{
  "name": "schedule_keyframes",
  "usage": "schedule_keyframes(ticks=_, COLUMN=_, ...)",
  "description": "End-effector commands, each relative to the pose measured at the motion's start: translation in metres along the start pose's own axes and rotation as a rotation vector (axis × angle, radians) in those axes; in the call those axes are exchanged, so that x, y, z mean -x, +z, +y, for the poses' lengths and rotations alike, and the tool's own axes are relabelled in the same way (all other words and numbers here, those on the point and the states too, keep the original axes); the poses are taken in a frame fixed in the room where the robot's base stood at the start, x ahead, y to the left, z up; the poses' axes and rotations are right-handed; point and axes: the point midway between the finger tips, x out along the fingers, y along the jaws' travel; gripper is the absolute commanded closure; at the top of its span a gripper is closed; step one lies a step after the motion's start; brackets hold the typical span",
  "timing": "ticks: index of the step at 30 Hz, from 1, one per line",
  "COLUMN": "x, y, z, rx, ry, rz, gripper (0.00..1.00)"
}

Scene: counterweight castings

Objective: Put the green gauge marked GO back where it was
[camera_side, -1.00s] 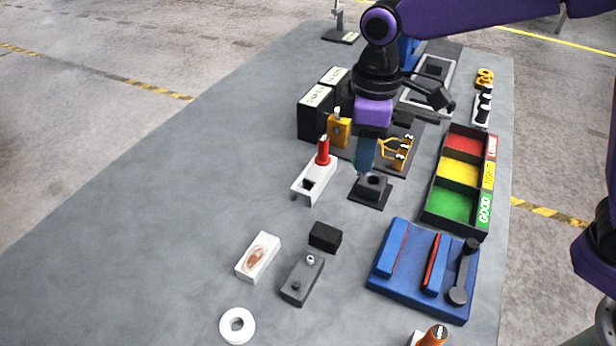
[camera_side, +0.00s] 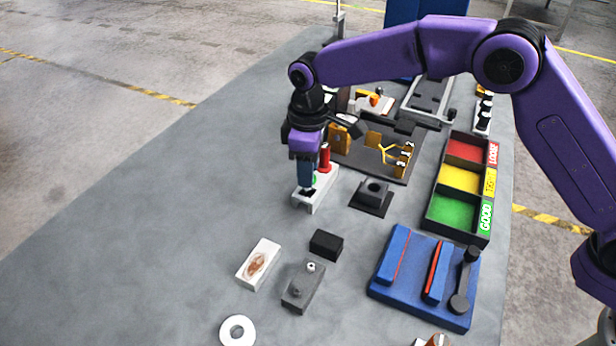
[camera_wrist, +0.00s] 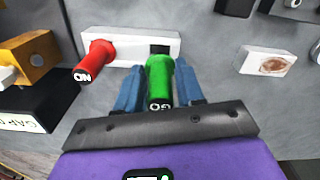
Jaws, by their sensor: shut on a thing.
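My gripper (camera_wrist: 160,88) is shut on the green gauge (camera_wrist: 160,82), whose end marked GO faces the wrist camera. In the side view, my gripper (camera_side: 307,187) is over the near end of the white holder (camera_side: 326,192), and only a sliver of green shows. The holder also shows in the wrist view (camera_wrist: 132,43), with a dark square socket (camera_wrist: 160,49) partly visible just beyond the gauge. I cannot tell whether the gauge's lower end is in the socket. The red gauge (camera_side: 324,160) stands upright at the holder's other end; it also shows in the wrist view (camera_wrist: 95,60).
A black block with a round hole (camera_side: 374,190) stands right of the holder. An orange block (camera_side: 340,138) is behind it. A black block (camera_side: 326,244), a white block (camera_side: 259,262) and a grey block (camera_side: 303,287) lie in front. The table's left is clear.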

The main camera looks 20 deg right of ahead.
Motion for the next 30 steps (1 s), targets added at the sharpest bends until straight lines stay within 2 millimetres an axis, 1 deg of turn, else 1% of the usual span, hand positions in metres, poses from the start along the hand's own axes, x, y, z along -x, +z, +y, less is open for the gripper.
schedule_keyframes(ticks=3, x=-0.017, y=0.000, z=0.000, rx=0.000, ry=-0.001, rz=-0.003, gripper=0.89)
schedule_keyframes(ticks=6, x=-0.029, y=0.000, z=0.000, rx=0.000, ry=-0.001, rz=-0.002, gripper=0.89)
schedule_keyframes(ticks=19, x=-0.035, y=0.000, z=0.000, rx=0.000, ry=0.000, rz=0.000, gripper=0.89)
schedule_keyframes(ticks=20, x=-0.035, y=0.000, z=0.000, rx=0.000, ry=0.000, rz=-0.001, gripper=0.59)
schedule_keyframes(ticks=21, x=-0.035, y=0.000, z=0.000, rx=0.000, ry=0.000, rz=0.000, gripper=0.46)
schedule_keyframes(ticks=22, x=-0.035, y=0.000, z=0.000, rx=0.000, ry=0.000, rz=0.000, gripper=0.37)
schedule_keyframes(ticks=30, x=-0.035, y=0.000, z=0.000, rx=0.000, ry=0.000, rz=0.000, gripper=0.37)
